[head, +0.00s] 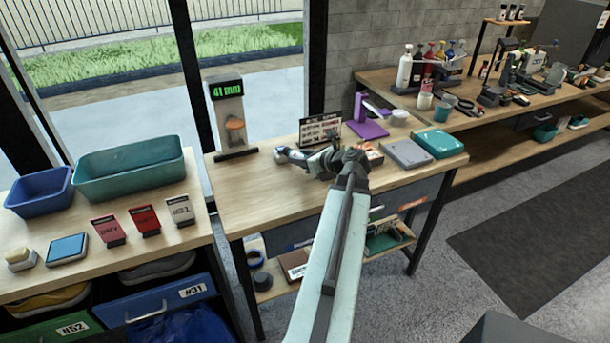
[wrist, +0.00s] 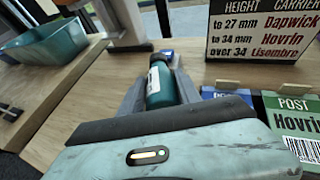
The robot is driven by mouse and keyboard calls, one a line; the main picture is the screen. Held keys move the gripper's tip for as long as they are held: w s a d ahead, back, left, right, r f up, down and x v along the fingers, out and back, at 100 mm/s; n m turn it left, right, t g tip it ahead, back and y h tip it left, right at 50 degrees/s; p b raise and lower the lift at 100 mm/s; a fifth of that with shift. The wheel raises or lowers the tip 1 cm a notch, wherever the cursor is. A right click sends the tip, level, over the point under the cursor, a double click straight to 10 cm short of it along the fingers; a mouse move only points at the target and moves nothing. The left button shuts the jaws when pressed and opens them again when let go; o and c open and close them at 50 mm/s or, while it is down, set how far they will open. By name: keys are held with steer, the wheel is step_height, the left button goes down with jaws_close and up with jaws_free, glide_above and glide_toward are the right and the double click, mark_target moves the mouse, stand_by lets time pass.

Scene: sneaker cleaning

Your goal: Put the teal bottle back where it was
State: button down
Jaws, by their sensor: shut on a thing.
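In the head view my gripper (head: 285,156) is low over the left part of the middle wooden table (head: 240,205). The bottle is hard to make out there. I cannot tell whether it touches the tabletop.
A height display stand (head: 228,112) is behind left of my gripper. A carrier sign (head: 319,130) and purple stand (head: 369,120) are behind right. A grey box (head: 407,153) and teal case (head: 438,142) fill the right end. Teal (head: 130,168) and blue bins (head: 38,192) stand on the left table.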

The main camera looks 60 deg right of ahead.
mark_target(301, 175)
steer(key=shift+f, duration=0.25)
step_height(301, 175, down, 4)
steer(key=b, duration=0.3)
steer(key=shift+b, duration=0.35)
steer(key=shift+r, duration=0.25)
steer(key=shift+f, duration=0.25)
steer(key=c, duration=1.1)
jaws_free()
steer(key=shift+r, duration=0.1)
